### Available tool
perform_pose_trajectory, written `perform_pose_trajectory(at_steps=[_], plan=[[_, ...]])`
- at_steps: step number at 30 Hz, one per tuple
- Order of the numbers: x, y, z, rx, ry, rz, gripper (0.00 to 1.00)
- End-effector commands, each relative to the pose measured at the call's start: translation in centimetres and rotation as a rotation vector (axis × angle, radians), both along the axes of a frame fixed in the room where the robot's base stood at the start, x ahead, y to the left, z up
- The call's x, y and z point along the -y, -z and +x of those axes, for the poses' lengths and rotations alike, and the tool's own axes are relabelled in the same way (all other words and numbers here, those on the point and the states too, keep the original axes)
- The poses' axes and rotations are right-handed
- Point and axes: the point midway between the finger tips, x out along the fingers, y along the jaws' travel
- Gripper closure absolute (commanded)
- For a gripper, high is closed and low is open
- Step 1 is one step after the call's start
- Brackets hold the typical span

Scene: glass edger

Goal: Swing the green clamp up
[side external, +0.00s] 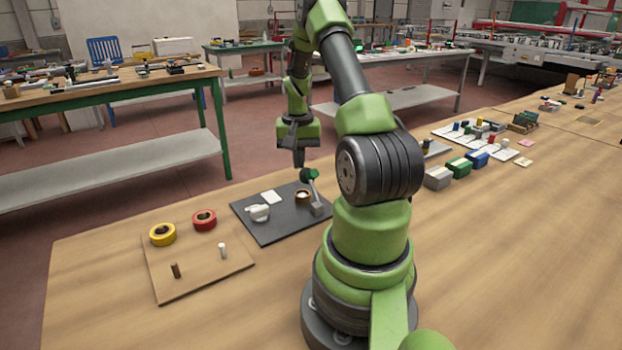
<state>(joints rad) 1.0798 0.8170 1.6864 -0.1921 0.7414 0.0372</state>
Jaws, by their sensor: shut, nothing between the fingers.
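The green clamp (309,175) is at the right side of the dark mat (277,231). It has a round green end and a grey arm that slants down to a grey block (317,208) on the mat. My gripper (299,163) points down just above and slightly left of the green end. Its fingers are together with nothing between them. I cannot tell whether the fingertips touch the clamp.
A white fixture (259,212), a pale square (271,197) and a small round cup (302,196) are on the mat. Yellow tape (162,234), red tape (204,220) and two pegs are on a board (190,285) at left. Coloured boxes (458,167) stand right of my arm.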

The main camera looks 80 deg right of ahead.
Motion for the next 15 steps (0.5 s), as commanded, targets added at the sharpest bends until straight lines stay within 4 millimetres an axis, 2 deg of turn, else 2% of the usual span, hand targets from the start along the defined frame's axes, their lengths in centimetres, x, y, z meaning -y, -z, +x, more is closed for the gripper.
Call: perform_pose_trajectory(at_steps=[8,15], plan=[[0.00,0.04,0.00,0.000,0.000,0.000,1.00],[-0.01,0.90,0.00,0.000,0.000,0.001,1.00]])
